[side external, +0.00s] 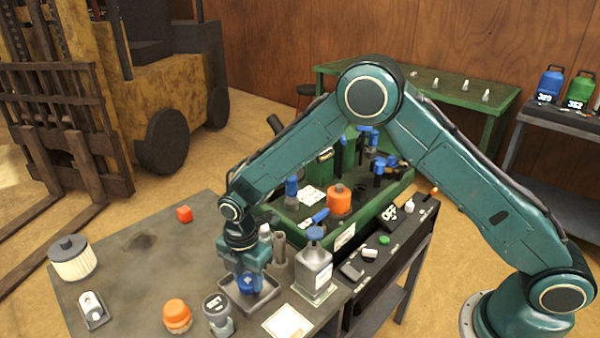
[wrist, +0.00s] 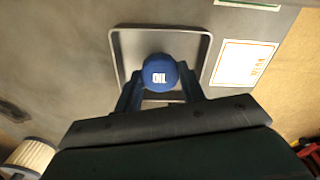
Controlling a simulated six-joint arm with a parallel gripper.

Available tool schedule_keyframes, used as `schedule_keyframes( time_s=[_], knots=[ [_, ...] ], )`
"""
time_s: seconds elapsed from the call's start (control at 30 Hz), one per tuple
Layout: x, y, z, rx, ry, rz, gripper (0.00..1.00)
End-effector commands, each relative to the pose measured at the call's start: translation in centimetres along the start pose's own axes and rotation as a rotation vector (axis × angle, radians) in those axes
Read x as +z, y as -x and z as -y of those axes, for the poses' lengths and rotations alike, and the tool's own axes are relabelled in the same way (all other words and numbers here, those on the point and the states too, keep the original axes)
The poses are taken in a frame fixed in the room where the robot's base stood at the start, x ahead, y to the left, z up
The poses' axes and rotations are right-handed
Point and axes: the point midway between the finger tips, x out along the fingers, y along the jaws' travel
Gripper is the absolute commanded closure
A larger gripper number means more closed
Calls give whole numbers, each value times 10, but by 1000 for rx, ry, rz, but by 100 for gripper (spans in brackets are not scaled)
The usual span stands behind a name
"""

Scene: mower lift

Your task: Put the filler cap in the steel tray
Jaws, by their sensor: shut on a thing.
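The filler cap (wrist: 159,74) is round and blue with "OIL" in white on top. My gripper (wrist: 160,95) is shut on it, with one finger on each side. In the side view the cap (side external: 247,283) shows between my gripper's fingers (side external: 246,278), over the steel tray (side external: 268,302). The steel tray (wrist: 204,50) is square and grey with a raised rim, and lies under the cap in the wrist view. Whether the cap touches the tray floor I cannot tell. The gripper hides part of the tray.
A grey jug with a blue top (side external: 313,265) stands right of the tray. A grey-capped bottle (side external: 217,313) and an orange-topped part (side external: 177,315) stand left of it. A white card (side external: 288,323) lies in front. The green mower (side external: 345,235) is behind. The left bench is mostly clear.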

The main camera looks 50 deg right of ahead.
Motion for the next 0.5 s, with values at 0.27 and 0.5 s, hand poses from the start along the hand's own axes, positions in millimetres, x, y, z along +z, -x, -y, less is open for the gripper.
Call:
schedule_keyframes(
  time_s=[0.27,0.5],
  knots=[
    [0,-3,0,0,0,0,39],
    [0,-2,0,0,0,0,39]
  ],
)
